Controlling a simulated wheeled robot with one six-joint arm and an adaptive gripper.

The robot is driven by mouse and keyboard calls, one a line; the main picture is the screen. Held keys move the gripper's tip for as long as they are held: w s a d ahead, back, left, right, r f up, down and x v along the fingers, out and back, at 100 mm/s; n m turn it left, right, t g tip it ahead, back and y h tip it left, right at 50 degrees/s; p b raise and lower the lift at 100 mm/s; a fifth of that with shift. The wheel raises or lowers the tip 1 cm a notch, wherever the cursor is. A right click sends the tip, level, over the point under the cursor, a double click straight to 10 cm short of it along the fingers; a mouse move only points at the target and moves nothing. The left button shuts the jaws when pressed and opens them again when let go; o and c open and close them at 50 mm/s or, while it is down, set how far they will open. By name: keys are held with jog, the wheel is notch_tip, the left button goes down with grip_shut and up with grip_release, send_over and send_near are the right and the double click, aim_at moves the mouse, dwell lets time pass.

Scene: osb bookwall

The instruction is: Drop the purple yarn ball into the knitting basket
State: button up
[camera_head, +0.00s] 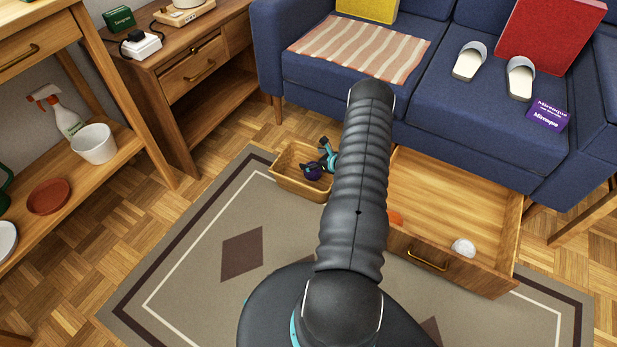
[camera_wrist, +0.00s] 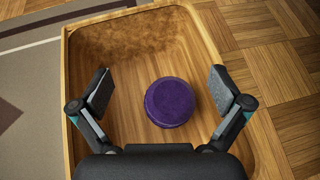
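The purple yarn ball (camera_head: 311,173) is inside the outline of the tan knitting basket (camera_head: 290,186) on the rug. In the wrist view the ball (camera_wrist: 170,102) shows over the basket's floor, clear of the basket walls (camera_wrist: 205,40). My gripper (camera_head: 322,160) is over the basket, left of the open drawer. In the wrist view my gripper (camera_wrist: 163,91) is open, with a finger on each side of the ball and a gap to both. The ball's underside is hidden, so its contact with the floor cannot be seen.
An open drawer (camera_head: 455,205) beneath the blue sofa (camera_head: 415,110) stands right of the basket. It holds an orange item (camera_head: 396,218) and a white ball (camera_head: 463,248). A wooden side table (camera_head: 205,85) is behind left. The rug (camera_head: 200,265) is clear at front left.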

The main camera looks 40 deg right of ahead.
jog(key=shift+s, duration=0.1)
jog(key=v, duration=1.1)
jog(key=shift+s+r, duration=0.25)
jog(key=shift+s, duration=0.05)
jog(key=shift+f, duration=0.1)
jog(key=s+a+n+y, duration=0.1)
jog(key=a, duration=0.1)
jog(key=s+a+n+g+y, duration=0.1)
jog(key=a, duration=0.2)
jog(key=s+a+n+g+y, duration=0.1)
jog(key=s+a+n, duration=0.1)
jog(key=shift+a+f, duration=0.15)
jog(key=shift+f, duration=0.1)
jog(key=s+a+r+n+g+h, duration=0.1)
jog(key=s+a+r+n, duration=0.4)
jog(key=a+r+n, duration=0.5)
jog(key=s+a+r+n+g+h+p, duration=0.1)
jog(key=s+a+r+n, duration=0.4)
jog(key=r, duration=1.8)
jog(key=s+a+r+n+g+h, duration=0.2)
jog(key=s+a+r+n, duration=0.3)
jog(key=a+r+n, duration=0.9)
notch_tip(320, 180, up, 2)
jog(key=shift+s+a+r+n+h+p, duration=0.15)
jog(key=shift+s+a+n+h+p, duration=0.2)
jog(key=shift+a+h, duration=0.6)
